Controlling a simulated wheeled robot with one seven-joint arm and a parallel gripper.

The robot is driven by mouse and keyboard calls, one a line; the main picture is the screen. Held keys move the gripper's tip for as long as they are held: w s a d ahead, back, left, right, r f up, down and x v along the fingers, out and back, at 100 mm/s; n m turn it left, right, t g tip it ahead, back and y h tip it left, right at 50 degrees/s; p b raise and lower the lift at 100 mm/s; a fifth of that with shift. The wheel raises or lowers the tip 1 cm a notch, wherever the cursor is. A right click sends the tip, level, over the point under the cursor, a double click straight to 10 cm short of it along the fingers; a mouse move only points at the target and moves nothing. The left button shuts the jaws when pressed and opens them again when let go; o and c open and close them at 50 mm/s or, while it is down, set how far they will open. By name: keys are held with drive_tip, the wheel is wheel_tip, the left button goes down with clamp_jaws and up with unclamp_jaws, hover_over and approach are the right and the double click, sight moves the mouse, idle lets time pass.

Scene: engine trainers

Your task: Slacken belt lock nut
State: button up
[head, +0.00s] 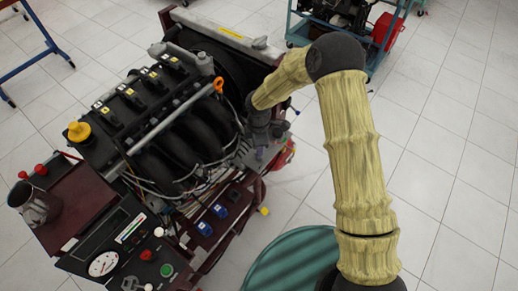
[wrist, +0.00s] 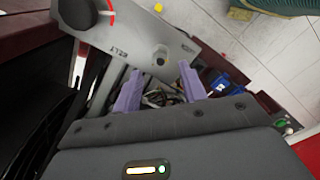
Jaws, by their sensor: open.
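A grey plate (wrist: 125,38) marked with letters that look like "BELT" lies ahead of my gripper (wrist: 160,73) in the wrist view. I cannot tell for sure which is the belt lock nut. My gripper's two purple fingers are apart with nothing held between them. The small feature appears just past the fingertips; contact cannot be told. In the head view my gripper (head: 262,153) is at the engine's right side.
The engine trainer (head: 170,130) has hoses, an orange loop (head: 218,85) and a control panel with a gauge (head: 103,264). Blue connectors (head: 212,220) sit below the engine. A green ribbed round object (head: 290,262) stands at the lower middle. Tiled floor is free at right.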

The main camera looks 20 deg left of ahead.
wheel_tip(320, 180, up, 13)
drive_tip(key=shift+r, duration=0.15)
idle(0.5)
drive_tip(key=s+d+r+m+t+p, duration=0.1)
drive_tip(key=s+d+r+m, duration=0.3)
drive_tip(key=d+m, duration=0.3)
drive_tip(key=s+d+r+m+p, duration=0.2)
drive_tip(key=s+d+r+m, duration=0.2)
drive_tip(key=d+m, duration=0.4)
drive_tip(key=s+d+r+m+t+p, duration=0.1)
drive_tip(key=s+d+r+m, duration=0.4)
drive_tip(key=d, duration=0.9)
drive_tip(key=m, duration=0.2)
drive_tip(key=shift+d+r+m+t, duration=0.2)
drive_tip(key=shift+r+m+t, duration=0.05)
drive_tip(key=shift+m+t, duration=0.05)
drive_tip(key=shift+c, duration=0.6)
